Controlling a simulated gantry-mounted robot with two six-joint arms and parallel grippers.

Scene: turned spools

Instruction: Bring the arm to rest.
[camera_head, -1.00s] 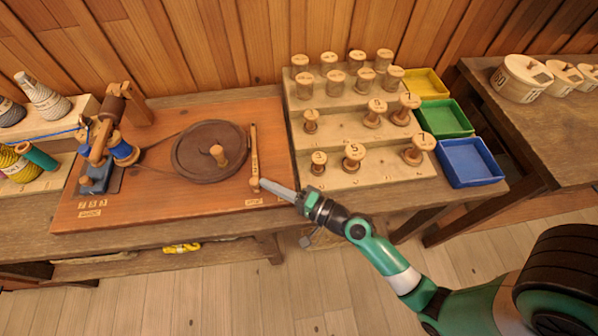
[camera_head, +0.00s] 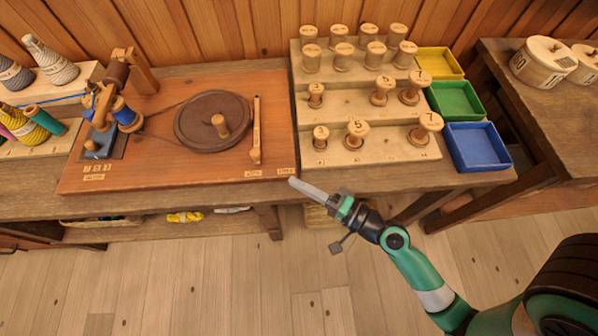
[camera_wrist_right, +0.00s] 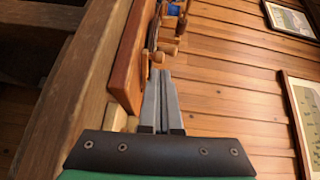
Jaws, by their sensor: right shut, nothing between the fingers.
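My right gripper (camera_head: 293,182) is shut and empty. In the head view its grey fingertips are near the front right corner of the reddish winding board (camera_head: 200,178), in front of the table edge. I cannot tell how high they are above it. In the right wrist view the two fingers (camera_wrist_right: 168,76) lie close together, with the board (camera_wrist_right: 128,70) to their left. My left gripper is not in view.
A stepped rack (camera_head: 385,150) with numbered spools stands right of the board. Yellow (camera_head: 440,62), green (camera_head: 456,100) and blue (camera_head: 476,147) trays sit beside it. The wooden floor (camera_head: 220,280) in front is clear.

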